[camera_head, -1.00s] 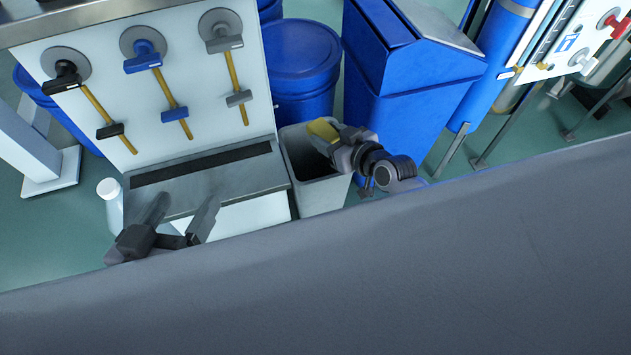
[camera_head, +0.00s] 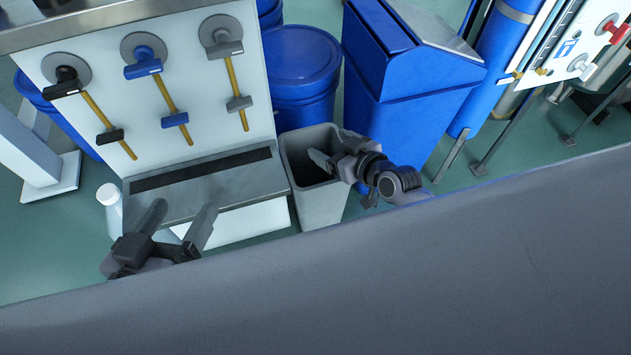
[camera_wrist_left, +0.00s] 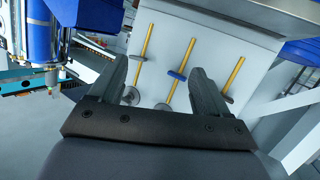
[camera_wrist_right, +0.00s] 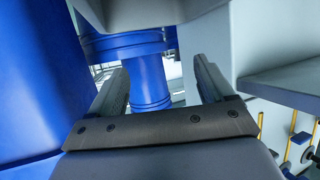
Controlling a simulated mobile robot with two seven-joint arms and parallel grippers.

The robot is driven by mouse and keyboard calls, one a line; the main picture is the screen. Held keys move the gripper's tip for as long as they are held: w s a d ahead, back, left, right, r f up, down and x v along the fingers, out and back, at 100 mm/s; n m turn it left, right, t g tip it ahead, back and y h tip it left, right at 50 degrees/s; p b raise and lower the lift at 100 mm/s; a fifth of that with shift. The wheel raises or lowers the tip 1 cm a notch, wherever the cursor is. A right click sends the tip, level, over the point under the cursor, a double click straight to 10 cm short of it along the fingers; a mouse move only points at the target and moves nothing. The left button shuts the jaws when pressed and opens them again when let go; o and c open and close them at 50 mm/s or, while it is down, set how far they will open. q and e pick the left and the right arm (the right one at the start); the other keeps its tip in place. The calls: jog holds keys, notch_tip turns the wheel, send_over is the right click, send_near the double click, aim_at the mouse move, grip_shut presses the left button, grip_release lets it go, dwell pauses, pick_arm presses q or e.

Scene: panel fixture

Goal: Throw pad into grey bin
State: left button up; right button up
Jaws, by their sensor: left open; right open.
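The grey bin (camera_head: 322,208) stands on the floor between the panel fixture and the blue bins, its mouth open and dark inside. My right gripper (camera_head: 320,163) is at the bin's mouth, with its fingers over the opening. It is open, and no pad shows between its fingers in the right wrist view (camera_wrist_right: 160,75). No pad is visible in any view now; the inside of the bin is mostly hidden. My left gripper (camera_head: 184,212) is open and empty, in front of the fixture's metal ledge. It also shows open in the left wrist view (camera_wrist_left: 160,72).
The white panel (camera_head: 100,85) carries several yellow-handled tools above a metal ledge (camera_head: 235,183). A blue barrel (camera_head: 300,60) stands behind the grey bin, and a tall blue bin (camera_head: 400,110) stands to its right. A white bottle (camera_head: 109,197) is left of the ledge.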

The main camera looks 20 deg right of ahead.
pick_arm(q)
jog(key=shift+w+d+f+n+g+h+p, duration=0.15)
jog(key=shift+d+n+g+h+p, duration=0.15)
jog(key=shift+d+p, duration=0.25)
jog(key=shift+w+d+n+g+h+p, duration=0.1)
jog(key=shift+w+d+n+g+p, duration=0.1)
jog(key=shift+d+g+p, duration=0.35)
pick_arm(e)
jog(key=v, duration=0.6)
pick_arm(q)
jog(key=shift+a, duration=0.15)
